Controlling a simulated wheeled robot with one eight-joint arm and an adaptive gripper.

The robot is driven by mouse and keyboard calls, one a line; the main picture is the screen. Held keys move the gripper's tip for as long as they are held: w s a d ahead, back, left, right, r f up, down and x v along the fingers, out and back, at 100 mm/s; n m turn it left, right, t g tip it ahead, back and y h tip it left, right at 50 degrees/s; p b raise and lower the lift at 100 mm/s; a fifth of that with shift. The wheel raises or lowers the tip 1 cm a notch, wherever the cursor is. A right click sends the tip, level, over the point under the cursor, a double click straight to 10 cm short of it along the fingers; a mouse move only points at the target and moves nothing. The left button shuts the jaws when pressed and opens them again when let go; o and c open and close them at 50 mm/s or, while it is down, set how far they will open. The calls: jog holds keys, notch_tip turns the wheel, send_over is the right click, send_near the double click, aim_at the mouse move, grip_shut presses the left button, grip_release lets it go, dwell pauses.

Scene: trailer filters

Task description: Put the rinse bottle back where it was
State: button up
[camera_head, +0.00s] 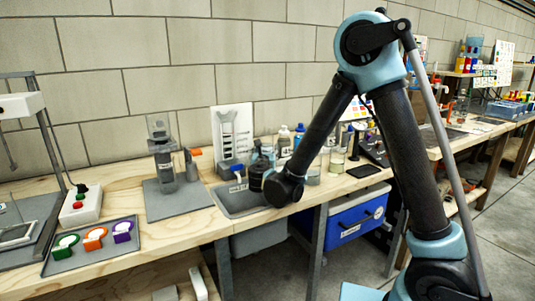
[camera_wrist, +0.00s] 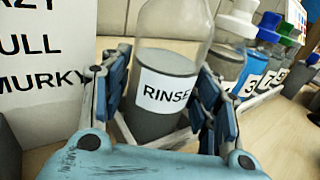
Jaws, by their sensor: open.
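The rinse bottle (camera_wrist: 166,92) is clear, with grey liquid inside and a white label reading "RINSE". It stands about upright in the wrist view, with its top cut off by the frame. My gripper (camera_wrist: 164,70) is open, with one blue finger on each side of the bottle. Small gaps seem to show beside the glass; I cannot tell whether a finger touches it. A pale edge (camera_wrist: 124,130) shows beside the bottle's lower part, and its base is partly hidden by my gripper. In the head view my arm hides most of this spot.
A white sign reading "MURKY" (camera_wrist: 40,60) stands left of the bottle. Several numbered bottles (camera_wrist: 268,60) with coloured caps stand close on its right. In the head view, a grey sink-like tray (camera_head: 228,205), a dark phone-like slab (camera_head: 364,171) and a coloured-ring tray (camera_head: 92,245) are on the bench.

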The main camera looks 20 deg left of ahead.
jog(key=v, duration=1.2)
jog(key=shift+r, duration=0.15)
